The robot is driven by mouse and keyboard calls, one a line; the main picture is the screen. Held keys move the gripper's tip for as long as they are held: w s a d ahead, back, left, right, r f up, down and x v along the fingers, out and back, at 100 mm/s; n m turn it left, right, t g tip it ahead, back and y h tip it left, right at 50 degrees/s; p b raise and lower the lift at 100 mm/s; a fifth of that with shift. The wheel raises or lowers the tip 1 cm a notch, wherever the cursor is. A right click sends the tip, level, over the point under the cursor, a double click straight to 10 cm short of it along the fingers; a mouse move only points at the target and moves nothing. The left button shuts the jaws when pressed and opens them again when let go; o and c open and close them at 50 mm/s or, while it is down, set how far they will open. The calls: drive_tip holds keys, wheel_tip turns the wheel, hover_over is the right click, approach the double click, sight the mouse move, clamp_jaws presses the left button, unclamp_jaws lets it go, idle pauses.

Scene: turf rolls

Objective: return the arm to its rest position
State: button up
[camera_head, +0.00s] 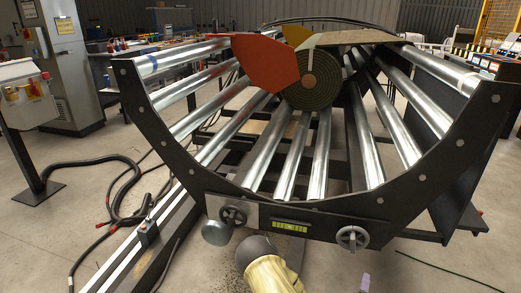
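My gripper is not visible in the head view, so its fingers and anything between them cannot be seen. A rounded cream and dark part, apparently a piece of my arm, shows at the bottom edge, low in front of the machine. A rolled-up turf roll (318,80) with a dark green spiral end lies at the far part of the roller cradle (250,190). An orange-red plate (258,64) stands in front of the roll's left side and partly hides it.
The cradle's curved dark frame carries several shiny rollers (319,158). Two handwheels (352,238) and a yellow-green level (290,226) are on its front. A control stand (25,95) is at left. Black cables (120,205) lie on the left floor; the right foreground floor is mostly clear.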

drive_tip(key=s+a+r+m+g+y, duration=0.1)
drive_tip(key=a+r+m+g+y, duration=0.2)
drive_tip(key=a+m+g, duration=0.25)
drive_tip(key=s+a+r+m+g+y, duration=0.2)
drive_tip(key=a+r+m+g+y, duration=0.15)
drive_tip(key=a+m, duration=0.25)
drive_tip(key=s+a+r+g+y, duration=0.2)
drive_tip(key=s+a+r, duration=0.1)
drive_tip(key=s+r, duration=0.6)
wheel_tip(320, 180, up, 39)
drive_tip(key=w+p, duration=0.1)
drive_tip(key=p, duration=3.7)
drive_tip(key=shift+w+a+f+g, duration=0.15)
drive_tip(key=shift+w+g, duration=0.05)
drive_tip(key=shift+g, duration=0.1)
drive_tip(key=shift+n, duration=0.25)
